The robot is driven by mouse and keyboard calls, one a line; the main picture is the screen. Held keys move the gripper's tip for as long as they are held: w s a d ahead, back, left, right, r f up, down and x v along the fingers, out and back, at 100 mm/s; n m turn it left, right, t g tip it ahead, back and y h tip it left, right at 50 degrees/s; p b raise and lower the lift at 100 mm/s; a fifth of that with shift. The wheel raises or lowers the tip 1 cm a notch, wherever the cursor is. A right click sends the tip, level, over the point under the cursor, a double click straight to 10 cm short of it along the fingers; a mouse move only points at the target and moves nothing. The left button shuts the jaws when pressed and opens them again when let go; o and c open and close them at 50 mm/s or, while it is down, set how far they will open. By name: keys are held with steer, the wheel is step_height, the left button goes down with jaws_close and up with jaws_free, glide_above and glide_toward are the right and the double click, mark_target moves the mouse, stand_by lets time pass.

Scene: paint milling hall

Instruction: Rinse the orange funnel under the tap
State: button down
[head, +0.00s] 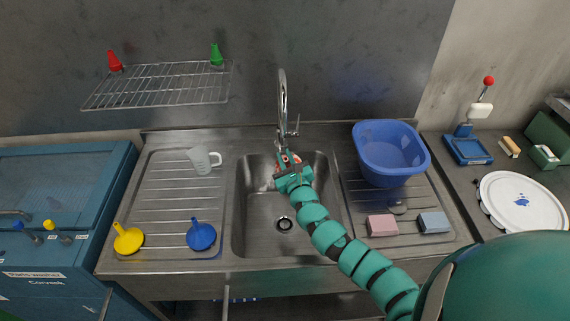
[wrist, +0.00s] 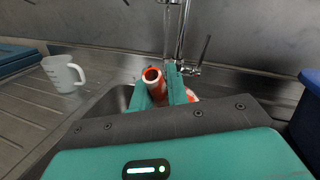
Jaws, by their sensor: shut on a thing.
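My gripper (head: 287,166) is over the back of the sink basin (head: 262,208) and is shut on the orange funnel (head: 291,157). In the wrist view the funnel (wrist: 153,78) sits between the two teal fingers (wrist: 158,92), its narrow open end tipped up toward the camera. The fingers hide part of its wide end. The tall chrome tap (head: 282,95) stands behind the basin, and the funnel is close below its spout. In the wrist view a pale streak (wrist: 167,35) hangs under the spout; I cannot tell for sure whether it is running water.
A blue tub (head: 390,150), a pink sponge (head: 382,225) and a blue-grey sponge (head: 433,222) are on the right drainboard. A jug (head: 201,160), a yellow funnel (head: 128,239) and a blue funnel (head: 201,235) are on the left one. A wire rack (head: 160,84) hangs above.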

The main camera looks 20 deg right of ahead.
steer(key=shift+s+d, duration=0.1)
steer(key=shift+d, duration=0.05)
steer(key=shift+w+a, duration=0.3)
steer(key=shift+a, duration=0.3)
steer(key=shift+s+d, duration=0.1)
steer(key=shift+d, duration=0.1)
steer(key=shift+s+d, duration=0.2)
steer(key=shift+d, duration=0.2)
steer(key=shift+s+a, duration=0.1)
stand_by(0.3)
steer(key=s+a+p, duration=0.1)
steer(key=s+a, duration=0.3)
steer(key=s, duration=0.2)
steer(key=shift+s+p, duration=0.35)
steer(key=shift+p, duration=0.05)
stand_by(0.5)
